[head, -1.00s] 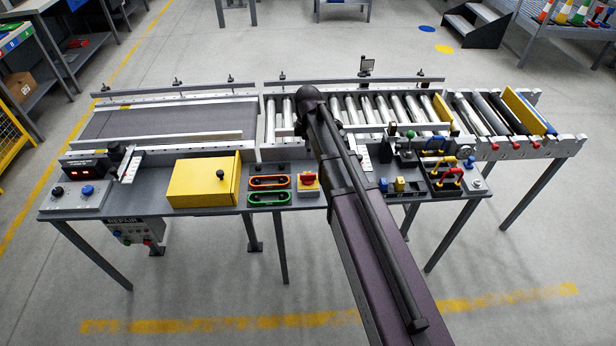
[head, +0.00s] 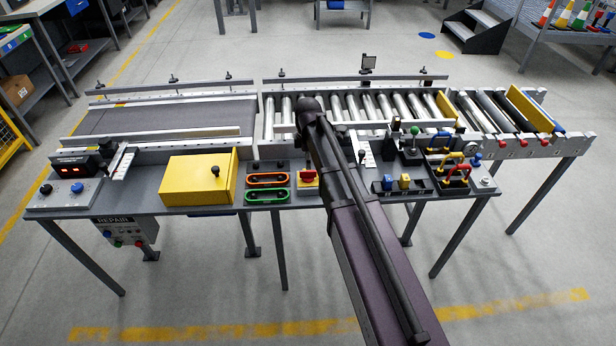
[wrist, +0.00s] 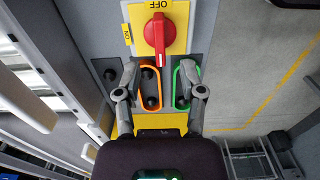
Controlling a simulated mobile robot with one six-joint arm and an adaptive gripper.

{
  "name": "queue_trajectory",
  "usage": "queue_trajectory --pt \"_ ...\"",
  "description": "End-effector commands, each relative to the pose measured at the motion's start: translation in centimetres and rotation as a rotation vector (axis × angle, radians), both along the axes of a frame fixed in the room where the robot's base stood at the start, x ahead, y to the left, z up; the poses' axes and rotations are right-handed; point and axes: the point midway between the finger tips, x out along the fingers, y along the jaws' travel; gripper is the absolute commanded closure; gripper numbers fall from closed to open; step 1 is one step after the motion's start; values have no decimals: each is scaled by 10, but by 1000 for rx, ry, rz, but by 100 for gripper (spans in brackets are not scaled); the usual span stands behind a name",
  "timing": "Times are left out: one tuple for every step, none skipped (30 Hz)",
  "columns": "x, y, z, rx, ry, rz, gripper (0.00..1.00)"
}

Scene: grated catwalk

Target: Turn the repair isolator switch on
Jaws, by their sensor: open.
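A red rotary switch knob (wrist: 158,38) on a yellow plate (wrist: 182,39) shows in the wrist view, with its handle lined up toward the OFF label and the ON label to the left. A similar red knob on yellow (head: 307,178) sits on the bench in the head view. A grey box lettered REPAIR (head: 125,231) hangs under the bench's left end, with small green, blue and red controls. My gripper (wrist: 160,84) is open and empty, its fingers apart over the orange and green handles, below the knob in the picture. The head view hides the gripper behind my arm.
The orange handle (head: 268,180) and green handle (head: 267,196) lie left of the knob. A yellow box (head: 190,180) stands farther left. Coloured levers (head: 455,172) stand at the right. Roller and belt conveyors run behind. The floor in front is clear.

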Motion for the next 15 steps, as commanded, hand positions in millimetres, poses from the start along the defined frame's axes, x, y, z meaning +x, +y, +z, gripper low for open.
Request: queue_trajectory --pt "0 0 -8 0 0 0 49" --pt "0 0 -10 0 0 0 49" --pt "0 0 -14 0 0 0 49" --pt "0 0 -16 0 0 0 49" --pt "0 0 -18 0 0 0 49" --pt "0 0 -21 0 0 0 49" --pt "0 0 -23 0 0 0 49" --pt "0 0 -26 0 0 0 49" --pt "0 0 -29 0 0 0 49" --pt "0 0 -31 0 0 0 49" --pt "0 0 -33 0 0 0 49" --pt "0 0 -36 0 0 0 49" --pt "0 0 -38 0 0 0 49" --pt "0 0 -40 0 0 0 49" --pt "0 0 -43 0 0 0 49"
